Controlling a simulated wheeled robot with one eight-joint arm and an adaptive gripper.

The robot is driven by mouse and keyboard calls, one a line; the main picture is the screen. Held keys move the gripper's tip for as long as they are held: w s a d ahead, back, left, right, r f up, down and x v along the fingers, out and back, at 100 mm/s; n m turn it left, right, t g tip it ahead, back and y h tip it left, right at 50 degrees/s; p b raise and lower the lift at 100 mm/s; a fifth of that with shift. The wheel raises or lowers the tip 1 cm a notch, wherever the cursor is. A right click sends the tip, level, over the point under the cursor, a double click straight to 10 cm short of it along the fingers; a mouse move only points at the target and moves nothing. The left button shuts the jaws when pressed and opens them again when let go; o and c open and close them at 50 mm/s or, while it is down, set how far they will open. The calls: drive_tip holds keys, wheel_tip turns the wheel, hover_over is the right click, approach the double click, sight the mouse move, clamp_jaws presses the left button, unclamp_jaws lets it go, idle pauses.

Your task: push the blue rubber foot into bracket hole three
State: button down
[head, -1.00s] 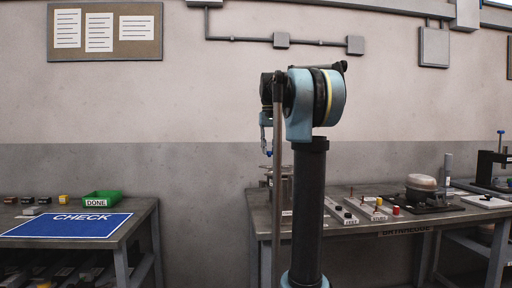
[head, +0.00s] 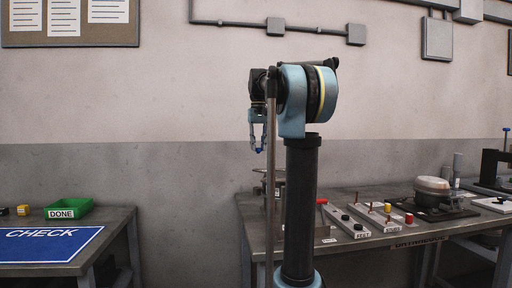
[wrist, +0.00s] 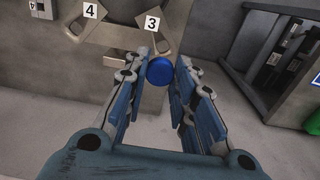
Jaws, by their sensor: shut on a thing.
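The blue rubber foot (wrist: 160,71) is a round blue piece held between the fingertips of my gripper (wrist: 161,73). In the head view my gripper (head: 258,149) points down above the left end of the right-hand bench, with the blue foot at its tips. In the wrist view the metal bracket (wrist: 122,38) lies beyond the foot, with white labels 3 (wrist: 152,22) and 4 (wrist: 89,10). The foot appears just below label 3 in the picture. I cannot make out the opening of hole three. In the head view my arm partly hides the bracket.
A second table at left carries a blue CHECK mat (head: 45,244) and a green DONE bin (head: 70,208). Floor shows between the tables.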

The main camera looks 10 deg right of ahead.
sight(258, 151)
drive_tip(key=shift+a, duration=0.2)
drive_tip(key=shift+f, duration=0.25)
drive_tip(key=shift+s+f, duration=0.1)
drive_tip(key=shift+f, duration=2.55)
drive_tip(key=shift+f, duration=1)
drive_tip(key=c, duration=1.2)
unclamp_jaws()
drive_tip(key=shift+c, duration=0.2)
wheel_tip(258, 151, up, 12)
drive_tip(key=shift+f, duration=0.1)
